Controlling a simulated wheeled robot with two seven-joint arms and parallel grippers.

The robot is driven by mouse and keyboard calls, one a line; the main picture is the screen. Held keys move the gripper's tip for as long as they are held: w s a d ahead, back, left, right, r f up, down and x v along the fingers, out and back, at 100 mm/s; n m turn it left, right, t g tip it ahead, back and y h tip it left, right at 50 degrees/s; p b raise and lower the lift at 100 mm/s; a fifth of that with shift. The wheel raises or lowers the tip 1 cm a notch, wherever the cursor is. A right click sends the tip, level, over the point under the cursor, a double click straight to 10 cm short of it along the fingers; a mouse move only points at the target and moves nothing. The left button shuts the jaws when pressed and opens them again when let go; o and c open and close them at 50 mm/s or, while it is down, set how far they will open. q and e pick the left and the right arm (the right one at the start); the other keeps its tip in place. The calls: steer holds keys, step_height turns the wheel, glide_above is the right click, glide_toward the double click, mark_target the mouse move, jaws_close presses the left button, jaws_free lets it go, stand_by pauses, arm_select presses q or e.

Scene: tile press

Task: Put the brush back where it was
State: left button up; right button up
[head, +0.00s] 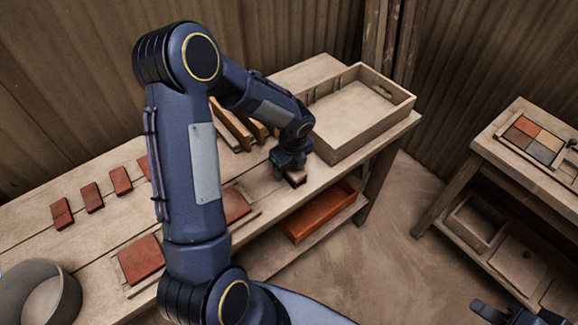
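My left gripper (290,168) is over the right part of the long workbench, in front of the wooden tray. It points down and appears shut on a small block-like thing with a pale wooden side and dark parts, which I take to be the brush (296,179). The gripper covers most of it. It is at or just above the bench top; I cannot tell whether it touches. My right gripper (516,314) is at the bottom right corner, partly cut off by the frame, away from the bench, with nothing visible in it.
An open wooden tray (362,117) stands at the bench's right end. Wooden strips (232,128) lie left of my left gripper. Several red tiles (92,197) lie along the bench. An orange tray (318,212) sits on the lower shelf. A side table (548,168) holds a coloured tile panel (532,138).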

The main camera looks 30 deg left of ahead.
mark_target(292, 167)
arm_select(q)
steer(key=shift+o, duration=0.7)
steer(key=shift+r, duration=0.1)
steer(key=shift+r, duration=0.25)
steer(key=r, duration=0.7)
steer(key=d+r, duration=0.1)
steer(key=r, duration=0.2)
steer(key=shift+s+d+r, duration=0.1)
steer(key=shift+s+r, duration=0.1)
steer(key=s+d+r+n+t+h, duration=0.1)
steer(key=s+r+n+t+h, duration=0.1)
steer(key=s+r+n, duration=0.75)
steer(key=s+d+f+n+t+h, duration=0.1)
steer(key=s+d+n+t+h, duration=0.2)
steer(key=s+n, duration=0.9)
steer(key=d+n, duration=0.2)
steer(key=shift+s+d+n, duration=0.15)
steer(key=shift+n, duration=0.2)
